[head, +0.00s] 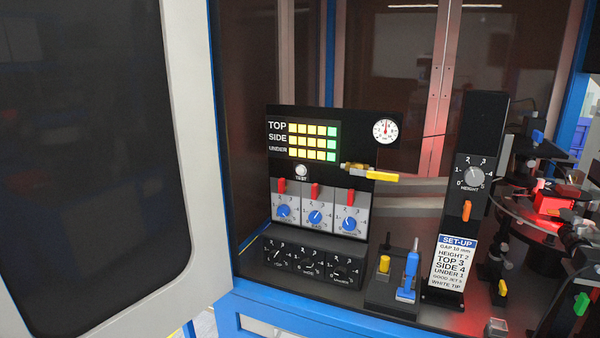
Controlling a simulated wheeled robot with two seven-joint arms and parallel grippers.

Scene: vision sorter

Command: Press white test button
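The white test button (301,170) is a small round button on the black upright panel (390,150), just above the word TEST. It sits below a display of yellow and green squares (313,142) with rows marked TOP, SIDE and UNDER. Nothing covers the button. Whether it is pressed in cannot be told. Neither of my grippers shows in the head view.
An open grey-framed door (190,130) fills the left. Below the button are red levers and blue knobs (316,217), then a black knob box (310,263). A yellow-handled valve (372,173) juts out to the right. A height post (475,150) and red-lit machinery stand further right.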

